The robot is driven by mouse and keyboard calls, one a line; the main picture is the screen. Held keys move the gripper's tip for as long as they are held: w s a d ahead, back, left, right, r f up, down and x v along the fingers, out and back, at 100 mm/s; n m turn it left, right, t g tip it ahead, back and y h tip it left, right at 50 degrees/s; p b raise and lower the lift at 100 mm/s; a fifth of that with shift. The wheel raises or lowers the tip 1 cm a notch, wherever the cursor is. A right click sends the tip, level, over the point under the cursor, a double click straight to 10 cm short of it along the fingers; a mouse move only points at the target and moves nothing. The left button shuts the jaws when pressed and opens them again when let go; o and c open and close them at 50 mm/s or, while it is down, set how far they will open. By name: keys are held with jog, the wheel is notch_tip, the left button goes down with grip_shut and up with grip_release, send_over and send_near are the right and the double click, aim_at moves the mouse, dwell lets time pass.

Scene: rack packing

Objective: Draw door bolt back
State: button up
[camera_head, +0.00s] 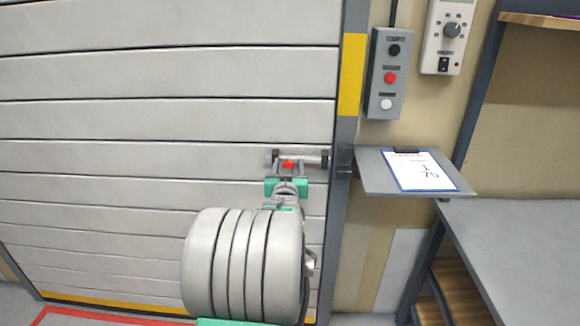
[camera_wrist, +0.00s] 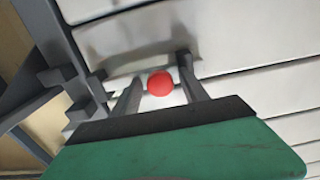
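The door bolt (camera_head: 312,160) is a grey horizontal bar near the right edge of the pale slatted door (camera_head: 150,125). Its round red knob (camera_head: 288,164) faces me and shows clearly in the wrist view (camera_wrist: 160,83). My gripper (camera_head: 289,172) is at the bolt, its two grey fingers on either side of the knob. In the wrist view, a narrow gap shows between the knob and each finger, so the gripper looks open around it. A dark catch (camera_head: 343,161) sits on the door frame, right of the bolt. My fingers partly hide the bar.
Right of the dark door frame (camera_head: 347,130), a small shelf (camera_head: 385,182) holds a clipboard (camera_head: 420,170). A button box (camera_head: 385,75) and a dial box (camera_head: 447,37) hang above it. A grey table (camera_head: 520,240) stands at the lower right.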

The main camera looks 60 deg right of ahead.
jog(key=v, duration=0.7)
jog(key=shift+s+a+b, duration=0.2)
jog(key=shift+a+b, duration=0.1)
jog(key=shift+a, duration=0.1)
